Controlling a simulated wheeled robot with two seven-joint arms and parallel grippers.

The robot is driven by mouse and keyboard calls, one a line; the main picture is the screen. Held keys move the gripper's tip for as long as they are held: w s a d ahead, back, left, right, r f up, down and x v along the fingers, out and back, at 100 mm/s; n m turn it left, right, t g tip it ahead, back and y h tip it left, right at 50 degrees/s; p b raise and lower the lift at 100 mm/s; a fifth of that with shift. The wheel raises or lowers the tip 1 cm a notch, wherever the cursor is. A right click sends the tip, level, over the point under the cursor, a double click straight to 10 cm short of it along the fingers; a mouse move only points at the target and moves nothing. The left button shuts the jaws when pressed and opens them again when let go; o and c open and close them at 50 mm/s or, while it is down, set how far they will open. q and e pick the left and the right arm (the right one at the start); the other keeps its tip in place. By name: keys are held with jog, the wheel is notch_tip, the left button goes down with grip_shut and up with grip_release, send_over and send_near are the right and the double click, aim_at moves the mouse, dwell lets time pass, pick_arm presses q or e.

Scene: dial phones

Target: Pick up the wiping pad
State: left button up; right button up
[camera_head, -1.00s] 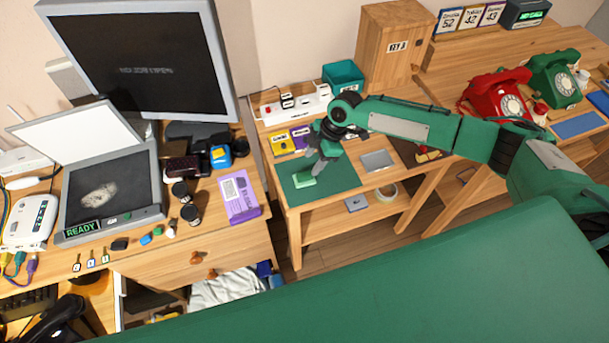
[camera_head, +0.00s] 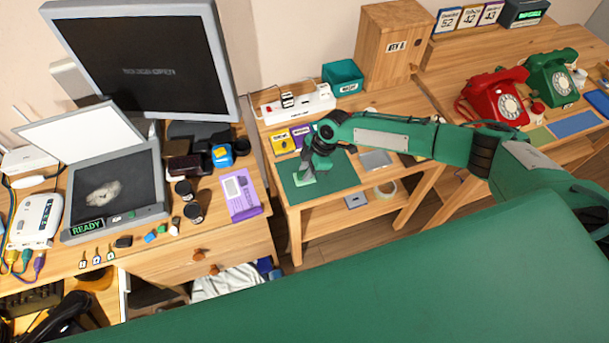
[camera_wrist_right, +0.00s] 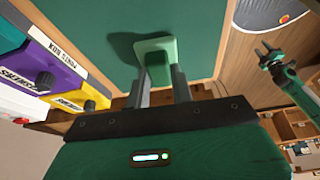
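The wiping pad (camera_head: 304,179) is a small light-green block on the dark green mat (camera_head: 336,178) of the middle table. In the right wrist view, the pad (camera_wrist_right: 155,46) has a flat plate and a darker green grip block. My right gripper (camera_head: 306,169) is down at the pad. In the right wrist view, its two fingers (camera_wrist_right: 159,75) stand close against both sides of the grip block, with little or no gap. The pad looks to be at mat level; its underside is hidden. My left gripper is out of view in the head view.
Yellow and purple boxes (camera_head: 284,144) and a white power strip (camera_head: 298,104) stand behind the mat. A wooden cabinet (camera_head: 392,48) stands at the back; red (camera_head: 493,97) and green (camera_head: 551,76) phones are farther right.

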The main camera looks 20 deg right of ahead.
jog(key=shift+r, duration=0.1)
grip_shut()
notch_tip(320, 180, up, 20)
jog(key=b, duration=0.4)
